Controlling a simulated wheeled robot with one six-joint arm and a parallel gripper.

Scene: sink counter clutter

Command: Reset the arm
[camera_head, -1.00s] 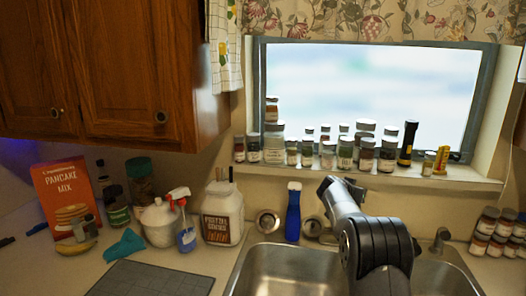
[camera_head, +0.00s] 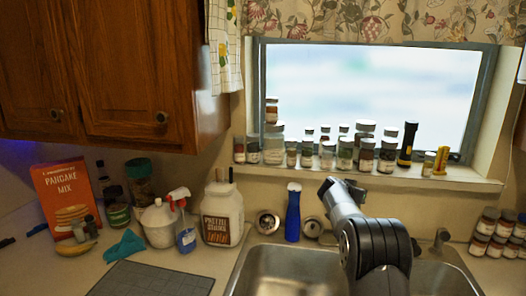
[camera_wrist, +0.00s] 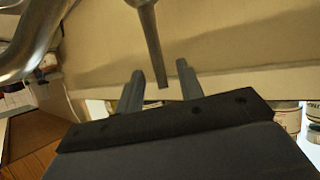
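My arm (camera_head: 375,243) reaches up over the sink (camera_head: 285,272) in the head view, with its far end near the window sill. My gripper (camera_wrist: 161,82) shows in the wrist view with its two fingers apart and nothing held between them. A grey metal rod (camera_wrist: 148,30) comes down from the top of that view and its tip appears between the fingers. I cannot tell how far beyond them it is. In the head view the fingers are hidden or too small to make out.
Jars (camera_head: 273,150) and a black flashlight (camera_head: 408,143) line the sill. A blue bottle (camera_head: 293,215) stands behind the sink. A white jug (camera_head: 222,210), spray bottle (camera_head: 185,225) and pancake mix box (camera_head: 66,195) stand left. Stacked jars (camera_head: 495,235) stand right. A curved chrome pipe (camera_wrist: 30,45) is close in the wrist view.

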